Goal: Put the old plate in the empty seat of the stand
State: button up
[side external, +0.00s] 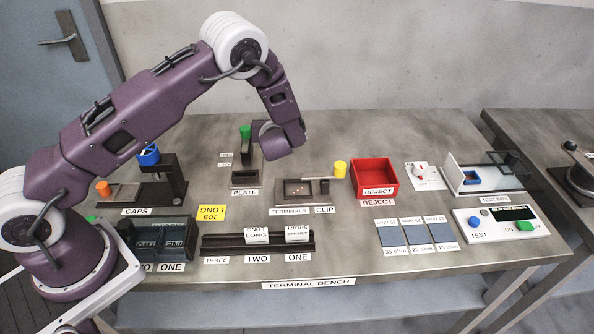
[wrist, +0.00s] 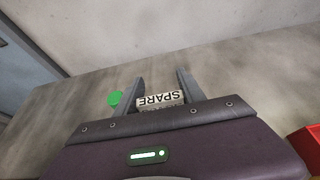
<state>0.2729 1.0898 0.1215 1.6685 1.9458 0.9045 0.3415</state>
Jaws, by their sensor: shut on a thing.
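My gripper (wrist: 160,77) is shut on a pale plate marked SPARE (wrist: 160,99), which sits between its two fingers in the wrist view. In the side external view my gripper hangs just right of the green-topped PLATE fixture (side external: 246,160), and the held plate cannot be made out there. The long dark stand (side external: 258,248) lies at the front of the bench. Its seat TWO holds a white-faced plate (side external: 257,235) and its seat ONE holds another (side external: 297,234). Its seat THREE (side external: 216,242) looks empty.
A yellow card (side external: 212,213) lies behind the stand. The dark box (side external: 150,238) and CAPS press (side external: 172,178) stand left.

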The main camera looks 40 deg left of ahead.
notch_tip(320, 180, down, 10)
jog(key=shift+w+a, duration=0.15)
jog(key=shift+f, duration=0.1)
jog(key=o, duration=1.3)
